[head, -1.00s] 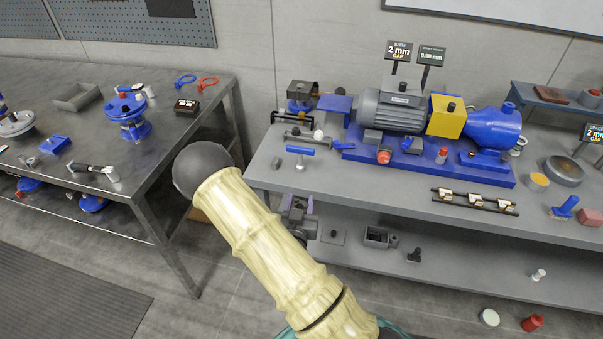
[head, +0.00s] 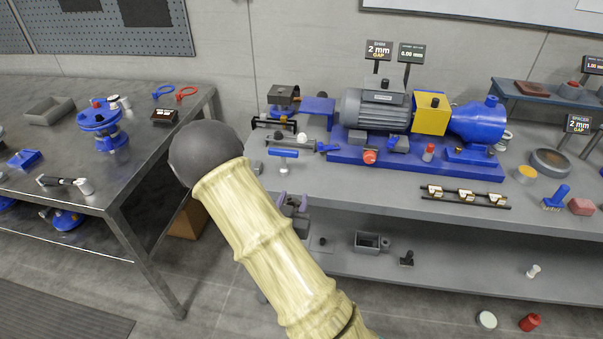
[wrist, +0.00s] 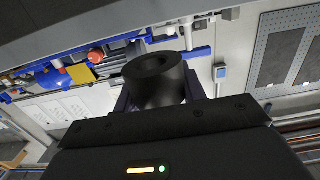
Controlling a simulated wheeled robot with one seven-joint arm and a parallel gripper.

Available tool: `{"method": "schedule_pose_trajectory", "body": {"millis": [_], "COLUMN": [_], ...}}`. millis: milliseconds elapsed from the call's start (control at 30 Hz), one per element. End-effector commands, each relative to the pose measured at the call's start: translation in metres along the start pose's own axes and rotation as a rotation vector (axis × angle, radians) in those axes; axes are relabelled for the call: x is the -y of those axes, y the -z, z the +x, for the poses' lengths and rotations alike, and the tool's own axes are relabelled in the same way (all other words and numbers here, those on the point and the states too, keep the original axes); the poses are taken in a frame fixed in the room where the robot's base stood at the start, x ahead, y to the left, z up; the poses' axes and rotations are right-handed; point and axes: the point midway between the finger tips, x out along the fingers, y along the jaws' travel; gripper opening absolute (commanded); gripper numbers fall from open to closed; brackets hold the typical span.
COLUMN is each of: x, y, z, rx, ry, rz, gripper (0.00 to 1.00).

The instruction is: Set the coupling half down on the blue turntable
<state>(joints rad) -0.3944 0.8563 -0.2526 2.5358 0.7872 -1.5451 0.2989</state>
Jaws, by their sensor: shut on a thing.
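The coupling half (wrist: 155,80) is a dark, thick ring with a round bore, seen in the wrist view. My gripper (wrist: 160,98) is shut on it, one finger at each side. In the head view, purple finger-like parts (head: 293,205) show just past my forearm, in front of the bench; the coupling half is not clear there. A blue round-topped unit (head: 100,120) stands on the left table, with small things on its top. I cannot tell for sure whether it is the turntable. My gripper is well to the right of it.
The right bench (head: 400,185) carries a grey motor (head: 375,110), a yellow guard (head: 429,113) and a blue pump (head: 477,122). A blue-handled tool (head: 283,153) lies near its left end. The left table (head: 150,145) has a grey tray (head: 48,110). A floor gap separates both.

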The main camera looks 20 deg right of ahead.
Motion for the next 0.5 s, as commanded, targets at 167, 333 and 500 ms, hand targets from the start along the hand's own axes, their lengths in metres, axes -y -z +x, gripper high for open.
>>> {"method": "schedule_pose_trajectory", "body": {"millis": [167, 333, 500], "x": [-0.001, -0.002, -0.002], "y": [0.002, 0.006, 0.007], "z": [0.015, 0.046, 0.081], "rx": [-0.005, -0.004, -0.004], "ry": [-0.002, -0.002, -0.003], "rz": [0.002, 0.000, 0.000], "gripper": [0.12, 0.12, 0.12]}}
